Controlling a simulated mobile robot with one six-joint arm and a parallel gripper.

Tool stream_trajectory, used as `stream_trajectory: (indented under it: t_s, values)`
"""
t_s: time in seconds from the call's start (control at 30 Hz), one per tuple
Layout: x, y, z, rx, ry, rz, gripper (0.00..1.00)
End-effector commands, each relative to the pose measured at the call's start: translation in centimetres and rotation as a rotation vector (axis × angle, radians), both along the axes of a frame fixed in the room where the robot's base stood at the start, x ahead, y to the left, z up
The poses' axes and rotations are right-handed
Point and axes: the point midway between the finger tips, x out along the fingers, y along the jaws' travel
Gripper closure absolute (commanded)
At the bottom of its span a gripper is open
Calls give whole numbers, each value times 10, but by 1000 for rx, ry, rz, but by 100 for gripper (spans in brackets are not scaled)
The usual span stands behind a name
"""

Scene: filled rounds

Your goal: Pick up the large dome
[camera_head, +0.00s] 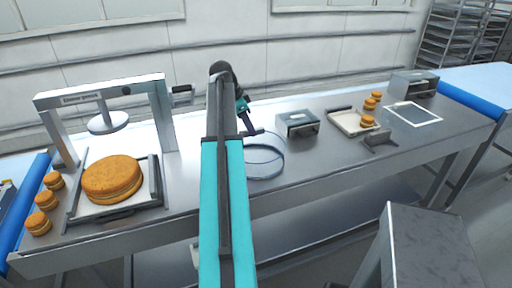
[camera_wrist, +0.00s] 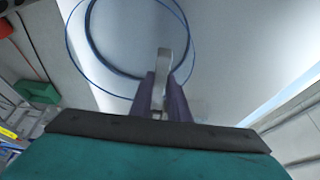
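The large dome (camera_head: 264,177) looks clear, with a thin blue rim, and is near the middle of the steel table. Its rim also shows as blue rings in the wrist view (camera_wrist: 68,50). A pale bar, apparently its handle (camera_wrist: 163,62), stands between the dark fingers of my gripper (camera_wrist: 166,92). The fingers lie close along both sides of the bar and look shut on it. In the head view my gripper (camera_head: 248,129) is above the rim at the handle's height. I cannot tell whether the rim touches the table.
Left stands a press frame (camera_head: 100,91) behind a large filled round (camera_head: 112,180) on a tray; small rounds (camera_head: 44,200) lie beside it. Right of the dome are a grey box (camera_head: 297,124), a tray (camera_head: 342,121) with small rounds, a white-framed panel (camera_head: 414,114) and another box (camera_head: 413,84).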

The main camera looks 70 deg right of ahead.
Motion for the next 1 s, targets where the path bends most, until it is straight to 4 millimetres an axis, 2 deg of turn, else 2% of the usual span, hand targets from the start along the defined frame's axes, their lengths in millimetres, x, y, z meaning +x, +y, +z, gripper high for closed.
stream_trajectory:
  t_s: [0.57,1.0]
  values:
    - [-1,-1,5,0,0,-1,100]
    - [0,-1,32,0,0,-1,100]
